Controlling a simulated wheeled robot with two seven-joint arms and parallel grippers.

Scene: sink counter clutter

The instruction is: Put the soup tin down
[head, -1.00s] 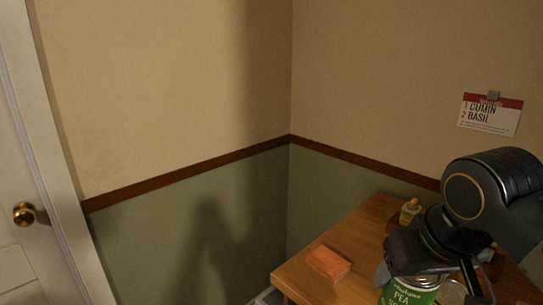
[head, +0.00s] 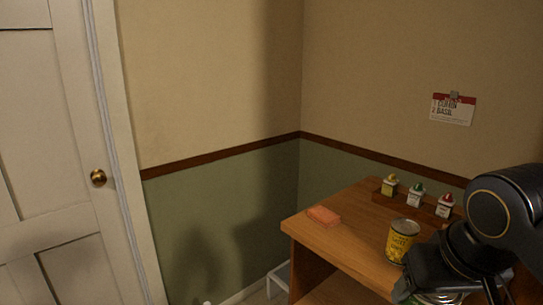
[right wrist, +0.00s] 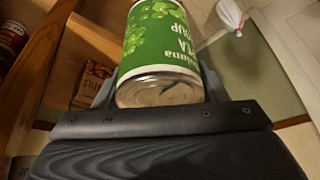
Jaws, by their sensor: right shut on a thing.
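The soup tin (right wrist: 162,42) is green with white lettering that includes "PEA", and it shows in the right wrist view. My right gripper (right wrist: 160,90) is shut on it, with one finger on each side near its metal end. In the head view my right gripper (head: 446,297) is at the lower right, in front of the wooden counter (head: 345,243). The tin does not show clearly there; it is hidden by the gripper or below the picture edge. My left gripper is not in view.
A yellow tin (head: 402,242) stands on the counter beside my right gripper. An orange sponge (head: 323,216) lies at the left. The wrist view shows a box (right wrist: 92,84) and a red tin (right wrist: 12,38).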

